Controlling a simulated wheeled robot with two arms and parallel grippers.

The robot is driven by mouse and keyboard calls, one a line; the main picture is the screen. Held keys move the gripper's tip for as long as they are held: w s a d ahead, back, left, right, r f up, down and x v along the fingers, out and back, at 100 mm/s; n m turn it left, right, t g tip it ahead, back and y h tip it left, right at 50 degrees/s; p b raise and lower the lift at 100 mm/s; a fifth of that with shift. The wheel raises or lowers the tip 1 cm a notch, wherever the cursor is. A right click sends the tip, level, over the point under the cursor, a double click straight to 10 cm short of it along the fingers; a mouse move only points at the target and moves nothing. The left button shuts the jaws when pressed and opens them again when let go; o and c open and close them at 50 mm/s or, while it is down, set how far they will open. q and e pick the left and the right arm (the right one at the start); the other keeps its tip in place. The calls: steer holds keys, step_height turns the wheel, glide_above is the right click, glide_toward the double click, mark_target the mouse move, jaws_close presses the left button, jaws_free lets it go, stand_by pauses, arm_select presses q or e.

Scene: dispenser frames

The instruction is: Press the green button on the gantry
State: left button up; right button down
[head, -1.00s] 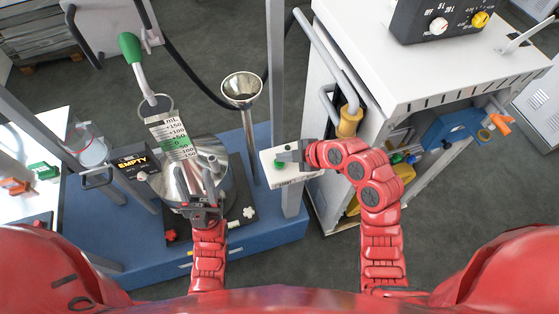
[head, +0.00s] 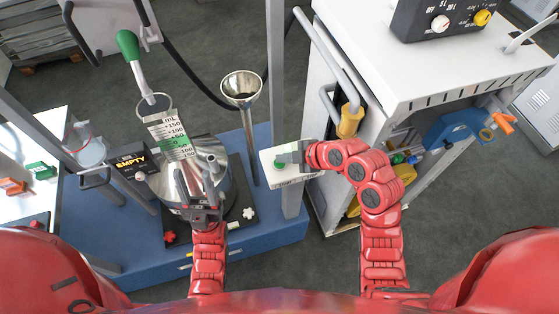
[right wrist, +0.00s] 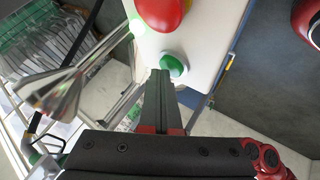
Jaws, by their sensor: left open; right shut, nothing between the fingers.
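The green button (head: 280,163) is on a white box (head: 268,156) fixed to the grey gantry post (head: 276,70). In the right wrist view the green button (right wrist: 172,66) has a white collar, with a large red button (right wrist: 163,12) beyond it. My right gripper (head: 286,156) is shut and empty, its tips right at the green button. In the right wrist view its tips (right wrist: 158,74) overlap the button's near edge; I cannot tell whether they press it. My left gripper (head: 206,203) is open and empty in front of the metal vessel (head: 235,185).
A metal funnel (head: 240,88) stands left of the post. A display reading EMPTY (head: 131,161) is left of the vessel. A white cabinet (head: 345,70) with a yellow-ended hose stands close behind my right arm. The blue base (head: 270,232) lies beneath the vessel.

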stand_by(0.3)
steer(key=shift+r, duration=0.85)
steer(key=shift+r+p, duration=0.55)
steer(key=shift+r, duration=2)
steer(key=shift+s+f, duration=0.1)
